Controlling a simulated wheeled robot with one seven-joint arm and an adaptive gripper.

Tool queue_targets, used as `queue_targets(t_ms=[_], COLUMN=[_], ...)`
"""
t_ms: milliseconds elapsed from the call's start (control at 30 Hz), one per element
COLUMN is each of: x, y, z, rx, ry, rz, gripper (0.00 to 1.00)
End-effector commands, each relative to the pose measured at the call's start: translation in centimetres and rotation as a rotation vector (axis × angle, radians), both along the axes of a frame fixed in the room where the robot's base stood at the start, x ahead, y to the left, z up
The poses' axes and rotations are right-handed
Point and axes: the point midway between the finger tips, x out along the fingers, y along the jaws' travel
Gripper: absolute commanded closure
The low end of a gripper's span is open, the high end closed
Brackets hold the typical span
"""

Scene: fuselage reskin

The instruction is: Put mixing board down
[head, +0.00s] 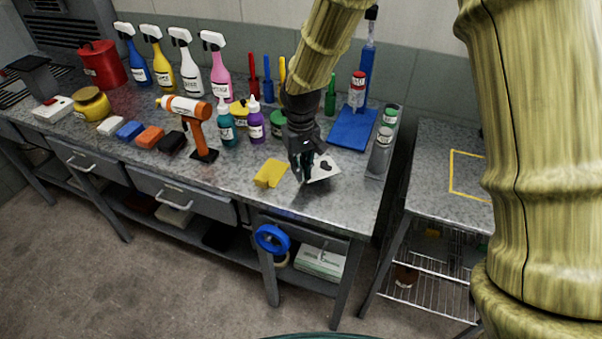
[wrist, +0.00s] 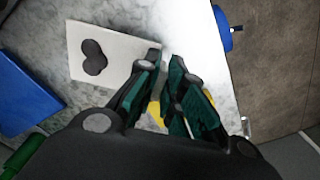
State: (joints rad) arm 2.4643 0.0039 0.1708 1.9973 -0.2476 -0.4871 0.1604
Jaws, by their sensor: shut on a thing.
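The mixing board (head: 323,170) is a thin white square with a dark blob on it, near the front right of the workbench (head: 345,200). In the wrist view the board (wrist: 112,68) lies left of the fingertips, its right edge between them. My gripper (head: 303,175) points down and is shut on that edge; it also shows in the wrist view (wrist: 164,62). The board is level and close to the bench top; I cannot tell whether it touches. The fingers hide part of its edge.
A yellow cloth (head: 270,173) lies just left of my gripper. A blue board (head: 353,128) lies behind, with cans (head: 381,150) to the right. Bottles (head: 256,122) and an orange tool (head: 198,128) stand to the left. Blue tape (head: 272,238) hangs at the front edge.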

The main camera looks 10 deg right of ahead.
Motion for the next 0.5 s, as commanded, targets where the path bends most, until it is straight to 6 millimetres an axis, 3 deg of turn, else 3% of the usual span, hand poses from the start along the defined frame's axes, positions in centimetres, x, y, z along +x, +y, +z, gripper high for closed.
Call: queue_targets(t_ms=[167,500], x=[0.2,0.2], y=[0.1,0.1], z=[-0.4,-3.4], rx=[0.000,0.000], ry=[0.001,0.001], rz=[0.001,0.001], gripper=[1.00,1.00])
